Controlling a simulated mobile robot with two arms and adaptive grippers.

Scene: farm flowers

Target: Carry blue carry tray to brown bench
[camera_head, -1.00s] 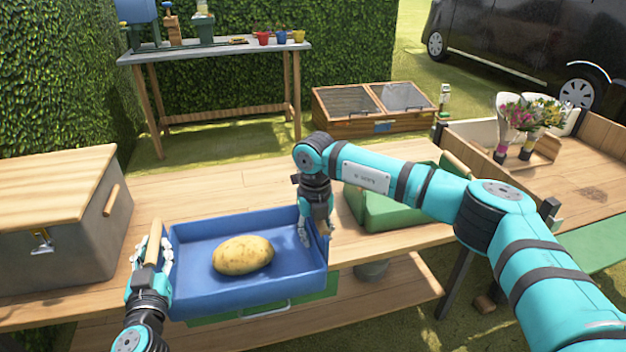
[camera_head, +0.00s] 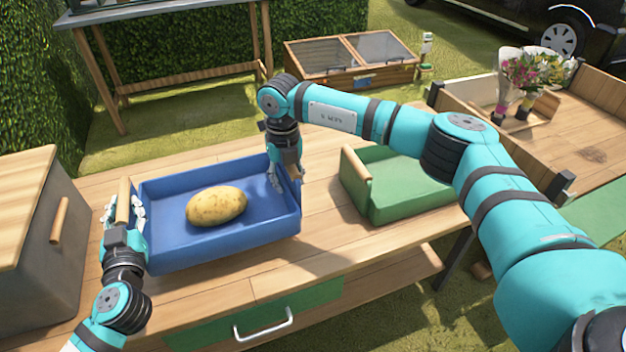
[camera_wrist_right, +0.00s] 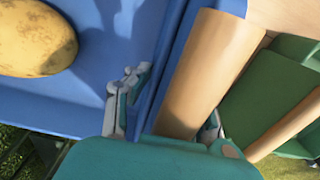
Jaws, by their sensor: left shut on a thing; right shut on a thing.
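The blue carry tray (camera_head: 225,250) is over the brown bench (camera_head: 330,222) in the head view, with a large potato (camera_head: 217,206) lying in it. My left gripper (camera_head: 124,212) is shut on the wooden handle at its left end. My right gripper (camera_head: 286,180) is shut on the handle at its right end. In the right wrist view, my right gripper (camera_wrist_right: 165,105) has its fingers on either side of the wooden handle (camera_wrist_right: 208,70), and the potato (camera_wrist_right: 32,38) sits in the tray. I cannot tell whether the tray's underside touches the bench.
A green tray (camera_head: 400,205) stands on the bench to the right. A grey box with a wooden lid (camera_head: 25,240) stands close on the left. A green drawer with a metal handle (camera_head: 262,325) is in the bench front. A planter with flower bunches (camera_head: 535,85) stands further right.

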